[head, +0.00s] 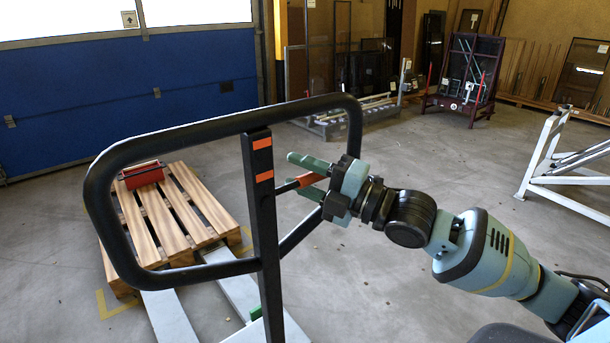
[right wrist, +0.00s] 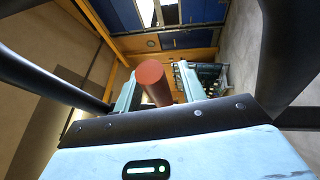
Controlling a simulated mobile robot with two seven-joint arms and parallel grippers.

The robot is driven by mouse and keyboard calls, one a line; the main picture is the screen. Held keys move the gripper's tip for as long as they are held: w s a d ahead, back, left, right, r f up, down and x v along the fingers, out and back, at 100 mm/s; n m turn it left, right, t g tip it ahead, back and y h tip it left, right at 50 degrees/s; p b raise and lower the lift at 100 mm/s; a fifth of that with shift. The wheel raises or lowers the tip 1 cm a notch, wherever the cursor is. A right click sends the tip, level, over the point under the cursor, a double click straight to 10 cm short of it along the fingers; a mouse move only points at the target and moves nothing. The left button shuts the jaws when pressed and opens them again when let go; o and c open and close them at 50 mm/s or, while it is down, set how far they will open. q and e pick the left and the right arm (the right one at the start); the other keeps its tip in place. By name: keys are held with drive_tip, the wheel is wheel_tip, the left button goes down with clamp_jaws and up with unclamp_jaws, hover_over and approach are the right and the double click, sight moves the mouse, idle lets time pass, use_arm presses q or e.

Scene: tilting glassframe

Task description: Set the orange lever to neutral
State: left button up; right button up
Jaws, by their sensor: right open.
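The orange lever (head: 309,180) sticks out to the right from the black central post (head: 263,220) of a pallet-truck handle (head: 130,150). It tilts slightly upward toward its tip. My right gripper (head: 300,175) is open, its two green fingers reaching in from the right, one above and one below the lever. In the right wrist view the lever's round reddish end (right wrist: 152,80) stands between the two open fingers (right wrist: 158,88). Whether a finger touches it, I cannot tell. My left gripper is not in view.
The handle's thick black loop surrounds the post, and its right side passes close by my right gripper. A wooden pallet (head: 175,215) with a red box (head: 143,174) lies beyond on the left. A white frame (head: 560,165) stands at right. Bare floor lies between.

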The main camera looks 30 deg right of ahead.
sight(317, 181)
drive_tip(key=shift+s+f, duration=0.1)
drive_tip(key=b+v, duration=0.1)
drive_tip(key=v, duration=0.5)
drive_tip(key=shift+s+d, duration=0.15)
drive_tip(key=shift+s, duration=0.05)
drive_tip(key=shift+s+d, duration=0.25)
drive_tip(key=shift+s, duration=0.25)
idle(0.4)
drive_tip(key=shift+f, duration=0.1)
